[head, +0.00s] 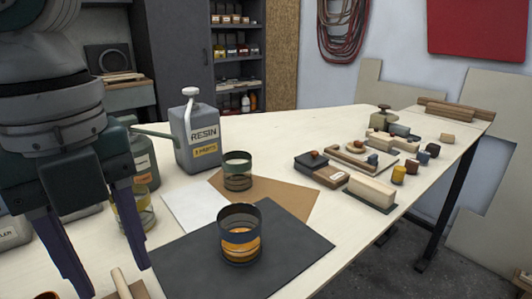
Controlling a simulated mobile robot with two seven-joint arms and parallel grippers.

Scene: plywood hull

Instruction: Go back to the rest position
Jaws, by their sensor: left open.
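My left gripper (98,240) comes in from the upper left, large and close to the camera, with its fingers pointing down. Its two fingers are apart, and I see nothing held between them. It is above the left part of the pale workbench (320,135). A clear cup with a dark rim and amber contents (240,235) stands to its right on a dark mat (290,262). My right gripper is out of view.
A grey resin can (196,138) and a green-rimmed cup (237,172) stand behind the mat. Jars (145,160) stand partly hidden behind my left gripper. Sanding blocks (370,192) and small pots crowd the right side. The bench's middle back is clear.

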